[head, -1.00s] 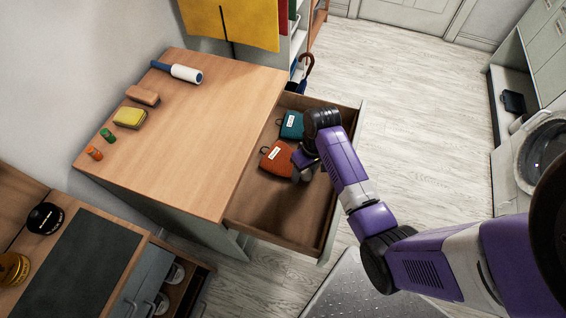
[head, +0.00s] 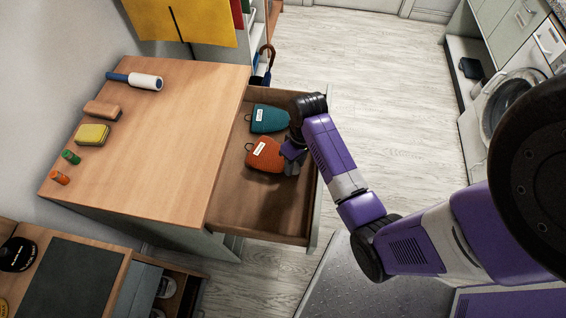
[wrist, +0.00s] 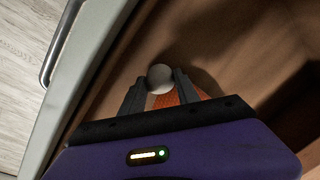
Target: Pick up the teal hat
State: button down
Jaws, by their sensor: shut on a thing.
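The teal hat (head: 269,119) lies flat in the open drawer, with a white label and a dark loop at its left; my gripper is not on it. An orange hat (head: 264,154) with a white label lies just in front of it. My gripper (head: 291,156) is at the right end of the orange hat. In the wrist view my gripper (wrist: 160,82) is shut on a pale grey ball (wrist: 160,77), with the orange hat (wrist: 167,99) right behind it; the ball looks like this hat's pompom. My wrist partly hides the teal hat's right end.
The wooden drawer (head: 262,214) is pulled out of the cabinet, its front part bare. The cabinet top (head: 165,150) holds a lint roller (head: 137,80), a brush (head: 103,109), a yellow sponge (head: 92,134) and small green and orange items. Open floor lies to the right.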

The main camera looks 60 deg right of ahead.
notch_tip(320, 180, up, 14)
jog(key=p, duration=0.4)
jog(key=shift+w+f, duration=0.2)
